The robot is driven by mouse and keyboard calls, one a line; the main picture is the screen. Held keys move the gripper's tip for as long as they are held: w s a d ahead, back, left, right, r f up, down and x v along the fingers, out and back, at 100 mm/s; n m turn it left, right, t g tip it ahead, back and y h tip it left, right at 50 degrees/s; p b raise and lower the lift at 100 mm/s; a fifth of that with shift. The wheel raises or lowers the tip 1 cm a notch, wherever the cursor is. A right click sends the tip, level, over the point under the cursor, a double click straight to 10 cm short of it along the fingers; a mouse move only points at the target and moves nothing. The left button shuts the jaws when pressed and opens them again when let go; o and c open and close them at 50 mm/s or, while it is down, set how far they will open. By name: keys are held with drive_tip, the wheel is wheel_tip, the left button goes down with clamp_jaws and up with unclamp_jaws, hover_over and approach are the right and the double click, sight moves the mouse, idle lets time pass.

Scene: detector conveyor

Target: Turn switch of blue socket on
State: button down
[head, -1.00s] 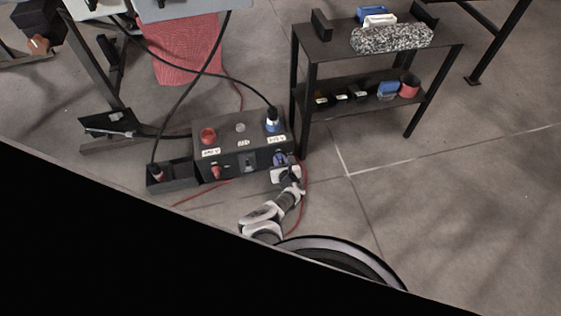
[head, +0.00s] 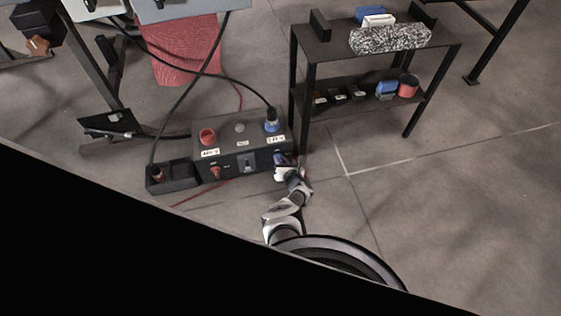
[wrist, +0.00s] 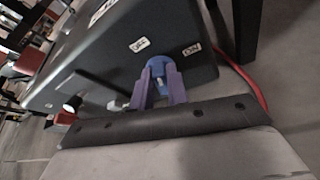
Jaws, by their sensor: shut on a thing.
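The dark socket box (head: 225,141) stands on the floor. On its top, the blue socket (head: 271,126) is at the right end with a plug in it, and the red socket (head: 207,136) is at the left. The blue switch (wrist: 157,66) is on the front face between ON and OFF labels in the wrist view. My gripper (wrist: 160,85) has its two purple fingers closed on both sides of the blue switch. In the head view my gripper (head: 284,160) hides most of this switch. The red switch (head: 215,172) is at the front left.
A black shelf (head: 310,80) with several items stands just right of the box. A small black bin (head: 172,180) with a plug in it is at the left. A red cable (wrist: 245,80) runs beside the box. Open floor (head: 430,200) lies to the right.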

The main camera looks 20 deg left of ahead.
drive_tip(key=m+y+b, duration=0.1)
drive_tip(key=m+b, duration=0.1)
drive_tip(key=m, duration=0.1)
drive_tip(key=shift+w+d+g+y, duration=0.15)
drive_tip(key=shift+w+g+y, duration=0.15)
drive_tip(key=shift+w+y, duration=0.1)
drive_tip(key=shift+w+d+f+m+b, duration=0.1)
drive_tip(key=shift+d+m+b, duration=0.05)
drive_tip(key=shift+m+b, duration=0.25)
drive_tip(key=shift+f+m+y+b, duration=0.15)
drive_tip(key=shift+m+y+b, duration=0.35)
drive_tip(key=shift+y+b, duration=0.15)
drive_tip(key=shift+f+m+y+b, duration=0.15)
drive_tip(key=shift+m+y+b, duration=0.3)
drive_tip(key=shift+m+b, duration=0.45)
drive_tip(key=shift+f+m+y+b, duration=0.15)
drive_tip(key=shift+m+y+b, duration=0.25)
drive_tip(key=shift+m+b, duration=0.5)
